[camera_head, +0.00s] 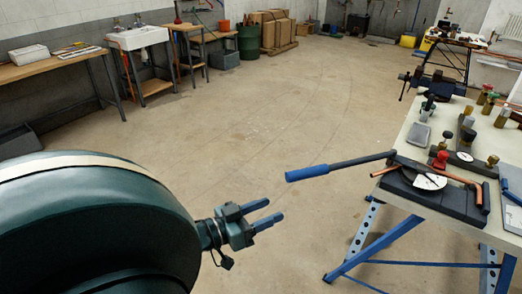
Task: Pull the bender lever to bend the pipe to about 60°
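The pipe bender (455,203) sits on the workbench at the right, with a white dial (430,182) on it. Its lever (355,162) sticks out to the left past the bench edge and ends in a blue grip (307,172). A copper pipe (452,177) lies across the bender; its bend angle is hard to tell, as parts of it are hidden. My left gripper (275,210) is open and empty, below and left of the blue grip and apart from it. My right gripper is not in view.
The bender's workbench (415,210) has blue legs and carries a red-knobbed tool (440,158) and several brass fittings behind the bender. A vise (435,82) stands farther back.

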